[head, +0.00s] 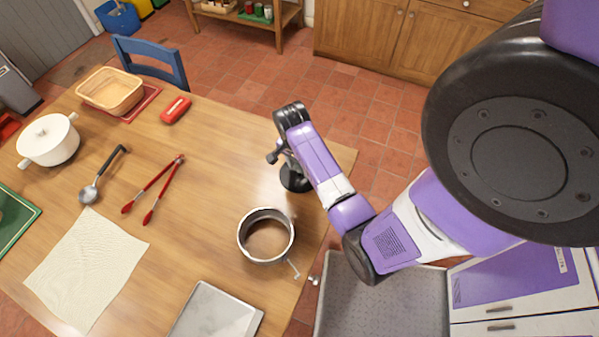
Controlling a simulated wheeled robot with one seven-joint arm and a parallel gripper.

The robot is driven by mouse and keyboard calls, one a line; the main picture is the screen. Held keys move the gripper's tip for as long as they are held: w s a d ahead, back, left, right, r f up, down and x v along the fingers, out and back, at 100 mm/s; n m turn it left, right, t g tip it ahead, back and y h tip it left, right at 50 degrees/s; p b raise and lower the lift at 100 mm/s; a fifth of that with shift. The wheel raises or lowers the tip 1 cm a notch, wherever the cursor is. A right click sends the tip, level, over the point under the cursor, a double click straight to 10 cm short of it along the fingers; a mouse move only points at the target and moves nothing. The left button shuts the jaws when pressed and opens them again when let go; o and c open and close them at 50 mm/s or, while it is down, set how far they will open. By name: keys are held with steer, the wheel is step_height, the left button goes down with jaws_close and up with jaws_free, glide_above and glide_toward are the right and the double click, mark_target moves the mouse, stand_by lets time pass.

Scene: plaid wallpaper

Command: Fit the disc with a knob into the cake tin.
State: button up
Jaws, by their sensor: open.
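The cake tin (244,237) is a round, open metal ring with a clasp at its lower right. It stands on the wooden table near the right edge, and brown shows inside it. A dark round piece (296,184), which looks like the disc with a knob, lies on the table behind the tin, near the right edge. My gripper (283,158) is open just above and beside this disc. The arm partly covers the disc, and its knob cannot be made out clearly. I cannot tell whether the fingers touch it.
A grey tray (217,314) lies at the front of the table. Red tongs (156,187), a ladle (103,175), a cream cloth (85,268), a white pot (48,140), a red case (175,110) and a basket (110,92) are to the left. The table between tongs and tin is clear.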

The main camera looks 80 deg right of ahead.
steer(key=shift+f, duration=0.75)
jaws_close()
steer(key=shift+r, duration=0.1)
